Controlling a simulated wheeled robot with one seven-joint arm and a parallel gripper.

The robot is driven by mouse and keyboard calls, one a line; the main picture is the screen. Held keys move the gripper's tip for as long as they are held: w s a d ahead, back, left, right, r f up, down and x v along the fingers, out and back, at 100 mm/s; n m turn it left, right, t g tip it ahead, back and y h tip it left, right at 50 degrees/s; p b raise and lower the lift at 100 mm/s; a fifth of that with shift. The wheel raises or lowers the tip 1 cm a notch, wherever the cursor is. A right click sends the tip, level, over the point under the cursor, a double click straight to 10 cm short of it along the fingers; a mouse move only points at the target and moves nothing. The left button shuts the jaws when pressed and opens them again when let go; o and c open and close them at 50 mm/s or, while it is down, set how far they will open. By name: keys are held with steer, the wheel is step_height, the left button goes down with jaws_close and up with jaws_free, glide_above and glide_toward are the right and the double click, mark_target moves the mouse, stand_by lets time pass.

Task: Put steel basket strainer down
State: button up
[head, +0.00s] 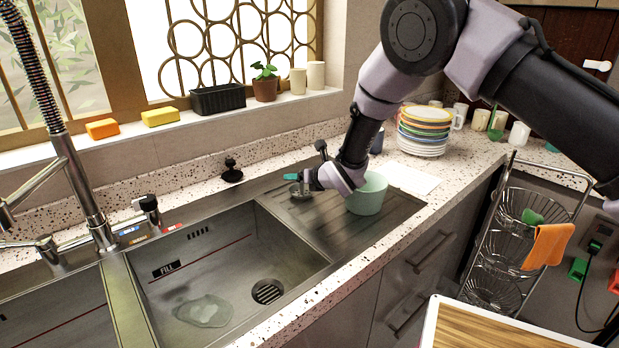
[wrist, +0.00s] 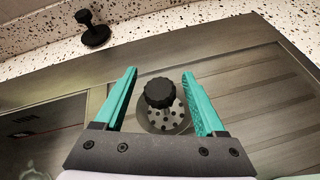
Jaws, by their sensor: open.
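The steel basket strainer (wrist: 172,120) is a round perforated steel piece with a black knob (wrist: 159,93) on top. It sits on the ribbed steel drainboard (wrist: 265,85), close to the sink basin's edge. In the head view the strainer (head: 300,192) shows small at the drainboard's left end. My gripper (wrist: 163,90) is open, with one teal finger on each side of the knob and a visible gap on both sides. In the head view my gripper (head: 300,180) is low over the drainboard and partly hides the strainer.
A mint-green pot (head: 367,196) stands on the drainboard just right of my gripper. A black knobbed stopper (head: 232,170) stands behind the sink basin (head: 215,275). A stack of coloured plates (head: 424,130) is on the counter at right.

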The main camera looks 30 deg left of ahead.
steer(key=v, duration=1)
steer(key=shift+d, duration=0.2)
steer(key=shift+r, duration=0.1)
steer(key=w+d+r+m+t+h, duration=0.2)
steer(key=w+d+r+m+h, duration=0.1)
steer(key=w+d+r+m, duration=1.05)
steer(key=d+r+m+h, duration=0.2)
steer(key=d+r+m, duration=0.3)
steer(key=d, duration=0.4)
steer(key=d+r+m+h, duration=0.1)
steer(key=d+r+m, duration=0.4)
steer(key=d, duration=0.5)
steer(key=s+d+r+m+h, duration=0.1)
steer(key=s+d+r+m, duration=0.35)
steer(key=d+m, duration=0.35)
steer(key=s+d+r+m+h, duration=0.1)
steer(key=s+d+r+m, duration=0.4)
steer(key=d, duration=0.5)
steer(key=s+d+m, duration=0.3)
steer(key=s+m, duration=0.3)
steer(key=s, duration=0.1)
steer(key=s+d+m+g+h, duration=0.1)
steer(key=s+d+m, duration=0.3)
steer(key=s+m, duration=0.2)
steer(key=s, duration=0.2)
steer(key=shift+s+f+m, duration=0.2)
steer(key=shift+s+m, duration=0.15)
